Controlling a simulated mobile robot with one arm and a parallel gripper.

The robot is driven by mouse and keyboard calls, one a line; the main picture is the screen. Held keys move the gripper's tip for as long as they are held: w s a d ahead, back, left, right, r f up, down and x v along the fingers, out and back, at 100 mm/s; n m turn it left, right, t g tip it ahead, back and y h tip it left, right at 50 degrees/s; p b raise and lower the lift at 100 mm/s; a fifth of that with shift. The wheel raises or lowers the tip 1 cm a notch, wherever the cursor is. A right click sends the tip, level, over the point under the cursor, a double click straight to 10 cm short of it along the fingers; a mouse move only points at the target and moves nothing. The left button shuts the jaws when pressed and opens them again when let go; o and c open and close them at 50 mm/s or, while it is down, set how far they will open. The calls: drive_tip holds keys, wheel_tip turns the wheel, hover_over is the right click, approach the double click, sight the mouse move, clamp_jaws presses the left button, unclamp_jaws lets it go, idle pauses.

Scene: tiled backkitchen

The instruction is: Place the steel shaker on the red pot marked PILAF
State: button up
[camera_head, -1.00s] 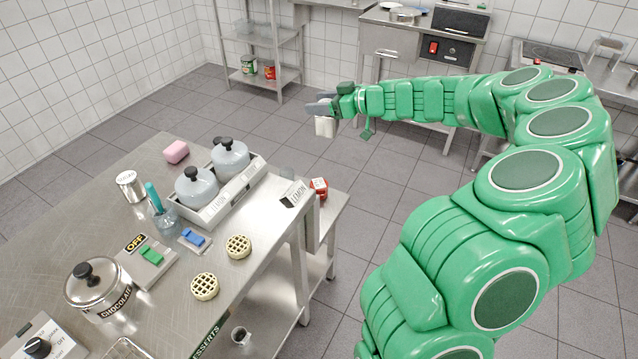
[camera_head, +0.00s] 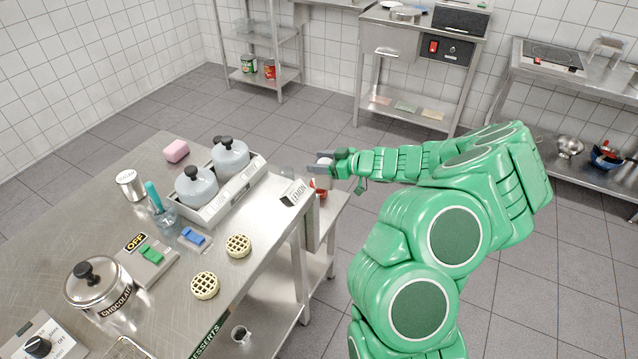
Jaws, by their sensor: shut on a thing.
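My gripper (camera_head: 322,168) is shut on the steel shaker (camera_head: 324,181), a small pale cylinder mostly hidden by the fingers. It is just off the right edge of the steel table. A small red thing (camera_head: 320,193), likely the red pot, shows right below the shaker, on a lower stand beside the table. The shaker and gripper partly cover it, and I cannot read PILAF on it. I cannot tell whether the shaker touches it or hangs above it.
The floor behind the gripper is clear.

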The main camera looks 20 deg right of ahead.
drive_tip(key=shift+w+d+r+m+t+h, duration=0.15)
drive_tip(key=shift+w+r+m+t+h, duration=0.15)
drive_tip(key=shift+m, duration=0.25)
drive_tip(key=shift+w+d+r+m+t+h, duration=0.1)
drive_tip(key=shift+r+m+t+h, duration=0.05)
drive_tip(key=shift+m+t+h, duration=0.35)
drive_tip(key=shift+d+f+m+h, duration=0.15)
drive_tip(key=shift+m+h, duration=0.15)
drive_tip(key=shift+m, duration=0.35)
drive_tip(key=shift+w+d+f, duration=0.3)
drive_tip(key=shift+w+f, duration=1.9)
drive_tip(key=shift+w, duration=0.05)
drive_tip(key=shift+w+d+f, duration=0.3)
drive_tip(key=shift+w+f, duration=1.85)
drive_tip(key=shift+w, duration=0.15)
drive_tip(key=shift+w+d+f, duration=0.3)
drive_tip(key=shift+w+f, duration=1.9)
drive_tip(key=shift+w, duration=0.05)
drive_tip(key=shift+f, duration=0.1)
drive_tip(key=o, duration=1.4)
